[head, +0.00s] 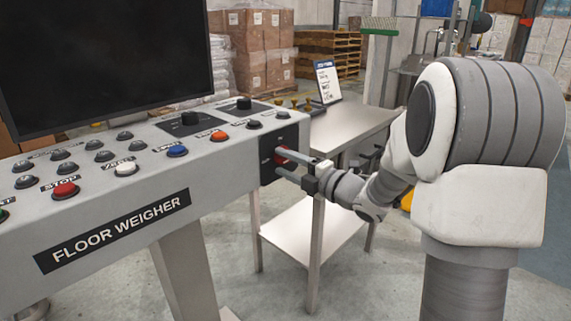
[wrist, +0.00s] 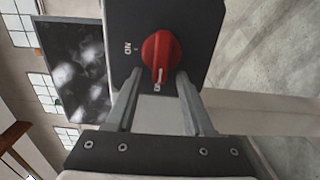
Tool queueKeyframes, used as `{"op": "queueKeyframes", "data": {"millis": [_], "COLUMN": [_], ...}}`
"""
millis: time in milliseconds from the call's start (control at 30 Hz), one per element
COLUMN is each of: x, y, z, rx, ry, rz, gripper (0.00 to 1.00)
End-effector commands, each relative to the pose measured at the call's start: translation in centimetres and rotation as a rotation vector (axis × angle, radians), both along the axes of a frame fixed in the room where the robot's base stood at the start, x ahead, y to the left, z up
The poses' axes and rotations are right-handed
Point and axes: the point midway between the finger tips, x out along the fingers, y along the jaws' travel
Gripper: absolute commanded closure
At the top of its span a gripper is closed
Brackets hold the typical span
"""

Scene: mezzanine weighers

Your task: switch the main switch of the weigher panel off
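The main switch is a red rotary knob (wrist: 160,55) on a black plate (wrist: 203,20) at the right end of the weigher panel (head: 113,228), marked FLOOR WEIGHER. In the head view the knob (head: 281,155) is partly hidden by my gripper (head: 288,168). In the wrist view the knob's white pointer line faces the bottom of the picture, towards a small label I cannot read clearly. Touching cannot be told.
A dark screen (head: 105,55) stands above the panel, whose top carries several buttons, including a red STOP button (head: 65,190). A metal table (head: 350,125) with a tablet display (head: 328,82) stands behind my gripper. Pallets and boxes are farther back.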

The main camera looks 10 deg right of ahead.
Motion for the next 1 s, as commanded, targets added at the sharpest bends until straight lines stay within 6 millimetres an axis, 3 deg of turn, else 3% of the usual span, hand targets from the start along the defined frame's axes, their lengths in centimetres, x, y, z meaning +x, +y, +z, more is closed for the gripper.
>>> {"op": "queueKeyframes", "data": {"millis": [367,1000], "x": [-1.1,-12.4], "y": [-0.9,-9.1], "z": [0.1,0.1], "rx": [0.000,0.001], "ry": [0.001,0.001], "rz": [-0.002,-0.003], "gripper": [0.47,0.47]}}
